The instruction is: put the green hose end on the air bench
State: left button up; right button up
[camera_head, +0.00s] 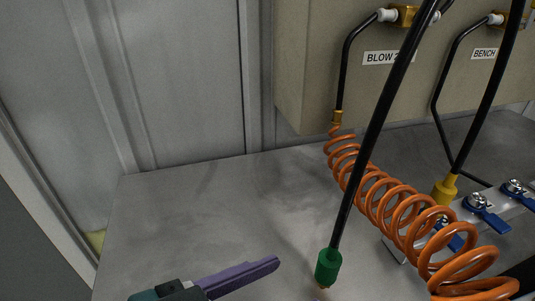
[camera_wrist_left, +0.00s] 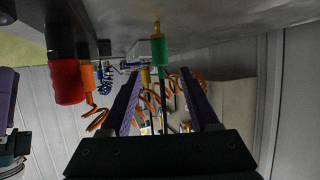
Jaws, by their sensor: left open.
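The green hose end (camera_head: 328,267) hangs at the lower end of a straight black hose in the head view, just above the grey bench top. It also shows in the left wrist view (camera_wrist_left: 158,50), ahead of the fingers and between their lines. My left gripper (camera_head: 272,264) has purple fingers and points right toward the green end, with a gap. It is open and empty in the left wrist view (camera_wrist_left: 163,74). A brass fitting (camera_head: 517,20) sits above the label BENCH (camera_head: 484,54) on the beige box. A purple and teal part at the wrist view's left edge looks like my right gripper (camera_wrist_left: 8,95), mostly cut off.
An orange coiled hose (camera_head: 375,190) stretches across the right side of the grey top. A yellow hose end (camera_head: 445,189) and blue-handled valves (camera_head: 485,212) are beyond it. A red cylinder (camera_wrist_left: 67,82) shows in the wrist view. The left of the top is clear.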

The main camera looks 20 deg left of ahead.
pick_arm(q)
jog(key=shift+a+f, duration=0.1)
jog(key=shift+a, duration=0.15)
jog(key=s+a+g+y, duration=0.1)
jog(key=s+a+f+n+g+y, duration=0.1)
jog(key=a, duration=0.1)
jog(key=s+a+n+g+y, duration=0.1)
jog(key=a, duration=0.1)
jog(key=shift+a+f+g+y, duration=0.2)
jog(key=shift+f+g+y, duration=0.1)
jog(key=shift+y, duration=0.1)
jog(key=s+a+g+y, duration=0.1)
jog(key=s+a, duration=0.1)
jog(key=s+a+n+g+y, duration=0.1)
jog(key=s+a, duration=0.1)
jog(key=s+a+n+g+y, duration=0.1)
jog(key=s+a+g, duration=0.1)
jog(key=s, duration=0.1)
jog(key=shift+a+r, duration=0.2)
jog(key=shift+a, duration=0.15)
